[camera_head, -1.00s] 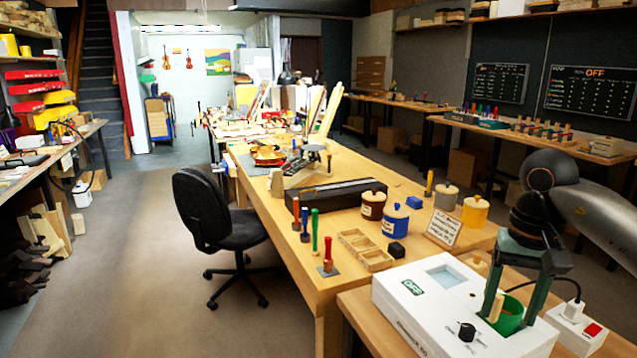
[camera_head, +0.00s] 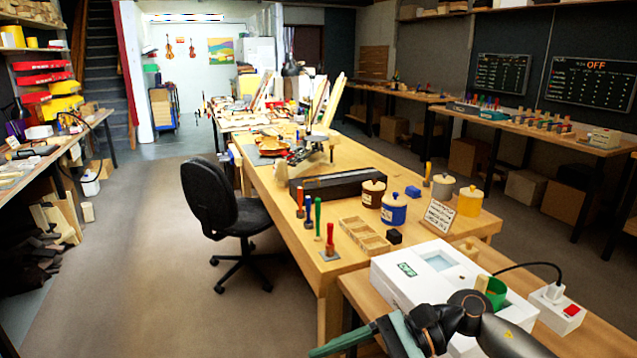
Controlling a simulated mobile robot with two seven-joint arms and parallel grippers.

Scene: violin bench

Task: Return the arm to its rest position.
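My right arm comes in at the bottom edge, right of the middle. Its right gripper (camera_head: 340,341) points left, low in front of the white machine. One green finger shows clearly; the rest is cut off or hidden, so its opening is unclear. No held object shows. The white box-shaped machine (camera_head: 400,285) stands on the near wooden table, partly covered by my arm. A green cup (camera_head: 497,291) sits on the machine's right part, with a wooden piece (camera_head: 482,283) upright in it. My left gripper is not in view.
A white socket box with a red switch (camera_head: 571,309) stands right of the machine. Behind are the small sign (camera_head: 438,216), lidded jars (camera_head: 393,211), a wooden tray (camera_head: 365,237) and upright tools (camera_head: 330,240). A black chair (camera_head: 225,215) stands left; the floor around it is clear.

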